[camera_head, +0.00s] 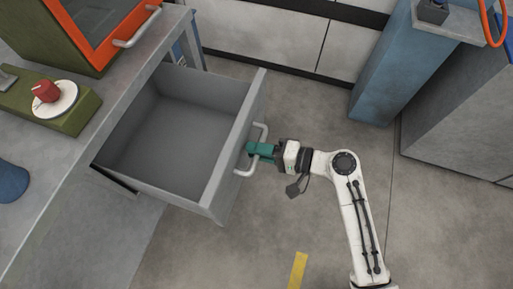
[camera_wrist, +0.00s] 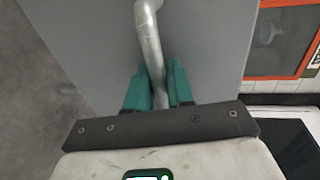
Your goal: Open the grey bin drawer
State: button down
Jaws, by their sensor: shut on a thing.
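The grey bin drawer (camera_head: 165,135) is pulled well out from the grey bench in the head view, and its inside looks empty. A light metal bar handle (camera_head: 262,133) is fixed on its front panel. My gripper (camera_head: 252,149) has teal fingers and is shut on this handle. In the wrist view my gripper (camera_wrist: 160,85) has one teal finger on each side of the handle (camera_wrist: 150,45), with the grey drawer front (camera_wrist: 215,50) behind it. The fingers hide a short part of the bar.
A green machine with an orange-framed door (camera_head: 95,30) and a green box with a red knob (camera_head: 47,91) stand on the bench (camera_head: 60,215). A blue column (camera_head: 400,70) and a grey cabinet (camera_head: 460,110) stand at right. Floor (camera_head: 230,250) in front of the drawer is clear, with a yellow stripe.

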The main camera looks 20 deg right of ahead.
jog(key=c, duration=1.2)
grip_release()
jog(key=shift+o, duration=0.2)
jog(key=v, duration=1)
jog(key=shift+s+d, duration=0.25)
jog(key=shift+d, duration=0.1)
jog(key=s+f+n+g+h+p, duration=0.2)
jog(key=s+f+n+g+h, duration=0.2)
jog(key=s+f+g+h, duration=0.15)
jog(key=s+d+r+n+g+h+p, duration=0.2)
jog(key=s+d+n+g+h, duration=0.1)
jog(key=s+d+h, duration=0.4)
jog(key=shift+s+d+r, duration=0.25)
jog(key=shift+s+d, duration=0.2)
jog(key=shift+s, duration=0.65)
